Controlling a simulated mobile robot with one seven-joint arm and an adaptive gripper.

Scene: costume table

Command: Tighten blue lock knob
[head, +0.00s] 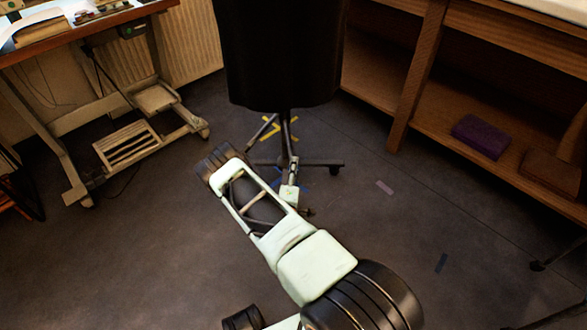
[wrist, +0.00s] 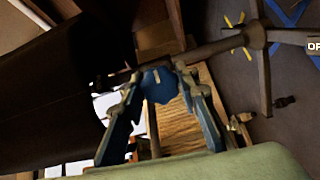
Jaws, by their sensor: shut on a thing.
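The blue lock knob (wrist: 158,84) shows in the wrist view, with a pale mark on its face. It sits beside the metal pole (wrist: 215,47) of the stand, just below the dark torso form (wrist: 55,85). My gripper (wrist: 160,90) is shut on the knob, with a finger on each side of it. In the head view my gripper (head: 292,178) is low at the stand's pole (head: 286,125), under the black form (head: 283,50). The knob cannot be made out in the head view.
The stand's legs (head: 322,163) spread on the dark floor around the pole. A wooden shelf unit (head: 402,75) with a purple box (head: 481,136) stands at the right. A wheeled table frame (head: 75,165) is at the left. Floor at front right is mostly clear.

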